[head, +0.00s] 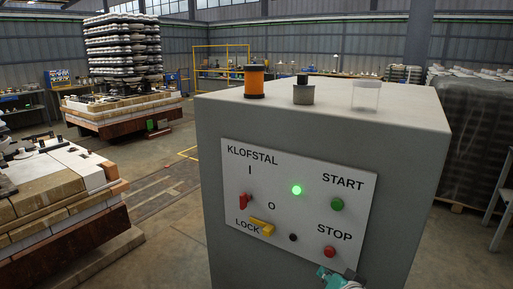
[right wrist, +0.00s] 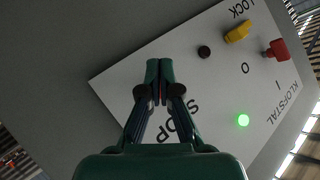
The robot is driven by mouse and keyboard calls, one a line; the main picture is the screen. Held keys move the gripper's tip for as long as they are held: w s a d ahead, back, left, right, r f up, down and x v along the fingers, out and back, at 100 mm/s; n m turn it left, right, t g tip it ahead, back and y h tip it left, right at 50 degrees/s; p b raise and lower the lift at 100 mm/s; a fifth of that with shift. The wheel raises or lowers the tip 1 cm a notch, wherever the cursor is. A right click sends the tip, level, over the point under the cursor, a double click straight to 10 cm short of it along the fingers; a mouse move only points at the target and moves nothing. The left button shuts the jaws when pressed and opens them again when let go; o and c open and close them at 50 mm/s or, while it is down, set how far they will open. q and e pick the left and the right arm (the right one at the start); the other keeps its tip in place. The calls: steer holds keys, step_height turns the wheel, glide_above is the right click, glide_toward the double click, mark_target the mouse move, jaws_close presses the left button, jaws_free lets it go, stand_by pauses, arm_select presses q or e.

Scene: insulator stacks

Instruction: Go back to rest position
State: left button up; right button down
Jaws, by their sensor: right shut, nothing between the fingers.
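The grey control cabinet (head: 412,190) carries a white panel (head: 318,190) marked KLOFSTAL. On the panel are a green START button (head: 337,204), a red STOP button (head: 329,252), a lit green lamp (head: 296,190), a red switch (head: 244,201) and a yellow LOCK lever (head: 262,227). My right gripper (head: 337,276) is at the panel's lower right, just below the STOP button. In the right wrist view its fingers (right wrist: 160,70) are shut and point at the panel, largely hiding the STOP button. I cannot tell whether they touch it. My left gripper is not in view.
On the cabinet top stand an orange-and-black beacon (head: 255,81), a grey cylinder with a black knob (head: 303,91) and a clear box (head: 366,96). A pallet with stacked insulators (head: 124,50) stands back left. A block-covered platform (head: 62,205) is at the left. Open floor lies between.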

steer(key=s+f+n+g, duration=0.1)
steer(key=s+f+g, duration=0.3)
steer(key=f, duration=0.9)
steer(key=s+f+g, duration=0.3)
steer(key=s+f, duration=0.4)
steer(key=f, duration=0.5)
steer(key=s+a+f+n+g+y, duration=0.1)
steer(key=s+f, duration=0.3)
steer(key=s, duration=0.4)
steer(key=s+a+f+n+g+y, duration=0.1)
steer(key=s+a+f+g, duration=0.2)
steer(key=s, duration=0.4)
step_height(320, 180, down, 2)
steer(key=shift+s+a+f+n+g, duration=0.1)
steer(key=shift+s+a+n+g, duration=0.2)
steer(key=shift+s+a+g, duration=0.15)
steer(key=shift+w, duration=0.15)
